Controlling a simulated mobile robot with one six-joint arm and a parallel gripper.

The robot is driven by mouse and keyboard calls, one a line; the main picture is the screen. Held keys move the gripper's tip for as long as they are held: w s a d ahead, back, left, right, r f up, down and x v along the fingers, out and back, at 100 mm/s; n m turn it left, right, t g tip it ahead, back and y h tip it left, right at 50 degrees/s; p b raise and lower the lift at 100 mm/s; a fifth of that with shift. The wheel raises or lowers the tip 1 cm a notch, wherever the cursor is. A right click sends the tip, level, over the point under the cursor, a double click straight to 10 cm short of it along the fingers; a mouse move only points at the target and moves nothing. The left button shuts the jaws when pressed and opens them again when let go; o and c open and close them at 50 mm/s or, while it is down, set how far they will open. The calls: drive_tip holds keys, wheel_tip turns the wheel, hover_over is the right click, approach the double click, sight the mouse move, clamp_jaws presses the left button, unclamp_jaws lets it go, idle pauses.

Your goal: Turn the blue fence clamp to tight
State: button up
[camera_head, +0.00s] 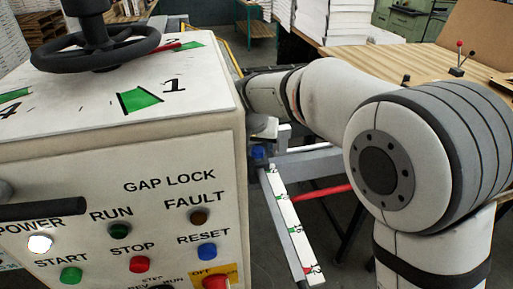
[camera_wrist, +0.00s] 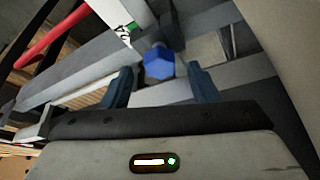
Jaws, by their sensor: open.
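The blue fence clamp shows as a blue knob (camera_wrist: 159,64) near the top middle of the wrist view. It is also in the head view (camera_head: 258,152), small, at the right side of the white machine. My gripper (camera_wrist: 155,82) is open, with its two dark blue fingers left and right of the knob. The knob appears a little beyond the fingertips, and I cannot tell whether either finger touches it. In the head view my gripper is mostly hidden behind the machine's edge and my arm.
The white machine cabinet (camera_head: 120,165) with buttons and a black handwheel (camera_head: 95,47) fills the left. A scale (camera_head: 291,222) and a red rod (camera_head: 318,190) lie close to the clamp. A wooden table (camera_head: 400,57) stands behind my arm.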

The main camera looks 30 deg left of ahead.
drive_tip(key=v, duration=0.6)
drive_tip(key=shift+o, duration=0.5)
drive_tip(key=shift+s, duration=0.1)
drive_tip(key=w+f+n+p, duration=0.1)
drive_tip(key=f+n, duration=0.1)
drive_tip(key=w+f+n+y+p, duration=0.1)
drive_tip(key=f+n+p, duration=0.1)
drive_tip(key=w+f+n+g+y+p, duration=0.1)
drive_tip(key=f+n, duration=0.1)
drive_tip(key=f, duration=0.1)
drive_tip(key=shift+w+a+f, duration=0.1)
drive_tip(key=shift+w+a, duration=0.1)
drive_tip(key=shift+a, duration=0.1)
